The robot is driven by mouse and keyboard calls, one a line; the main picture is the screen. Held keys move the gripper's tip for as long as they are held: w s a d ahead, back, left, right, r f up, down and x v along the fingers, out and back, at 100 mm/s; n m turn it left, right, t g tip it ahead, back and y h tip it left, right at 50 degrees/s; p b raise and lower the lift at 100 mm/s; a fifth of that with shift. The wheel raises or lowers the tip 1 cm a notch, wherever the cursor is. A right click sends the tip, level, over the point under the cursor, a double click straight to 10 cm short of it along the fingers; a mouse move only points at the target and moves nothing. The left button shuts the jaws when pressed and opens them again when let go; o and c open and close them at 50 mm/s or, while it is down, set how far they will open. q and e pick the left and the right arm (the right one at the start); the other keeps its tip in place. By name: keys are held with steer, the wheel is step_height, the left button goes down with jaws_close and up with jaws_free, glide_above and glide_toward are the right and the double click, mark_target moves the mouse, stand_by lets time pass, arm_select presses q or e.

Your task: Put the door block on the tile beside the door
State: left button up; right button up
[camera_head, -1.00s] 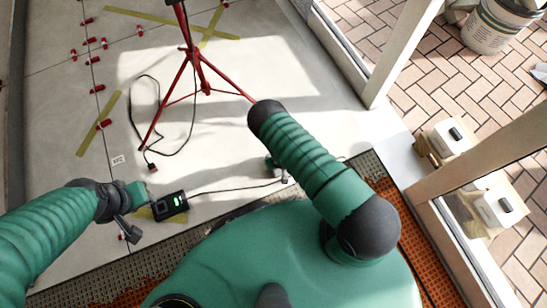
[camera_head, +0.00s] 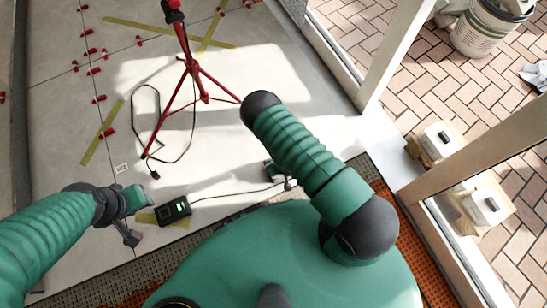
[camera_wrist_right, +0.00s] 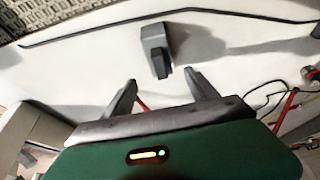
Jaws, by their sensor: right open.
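A grey block (camera_wrist_right: 155,48) with a darker front piece stands on the pale floor in the right wrist view; I take it for the door block. My right gripper (camera_wrist_right: 162,94) has its two dark fingers spread, with the block ahead of the gap and apart from them. In the head view my right gripper is mostly hidden behind my own arm, and I cannot make out the block. The pale tile floor (camera_head: 230,135) reaches to the door frame (camera_head: 397,55).
A red tripod (camera_head: 203,95) stands on the tiles with a looping cable. A black device (camera_head: 173,210) with a green display lies near my left gripper. Red clips (camera_head: 100,98) line the joints. Outside are a bucket (camera_head: 485,30) and white boxes (camera_head: 438,137) on wood.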

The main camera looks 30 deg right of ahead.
steer(key=w+a+r, duration=0.1)
steer(key=w+r, duration=0.1)
steer(key=r, duration=0.9)
steer(key=w+r, duration=0.3)
steer(key=r, duration=0.8)
steer(key=s+r+g, duration=0.1)
steer(key=s+r, duration=0.4)
steer(key=r, duration=0.4)
steer(key=s+a+r, duration=0.1)
steer(key=s+r, duration=0.5)
steer(key=r, duration=0.4)
steer(key=shift+s+a+n+g, duration=0.15)
steer(key=shift+a+n+g, duration=0.15)
steer(key=shift+g, duration=0.1)
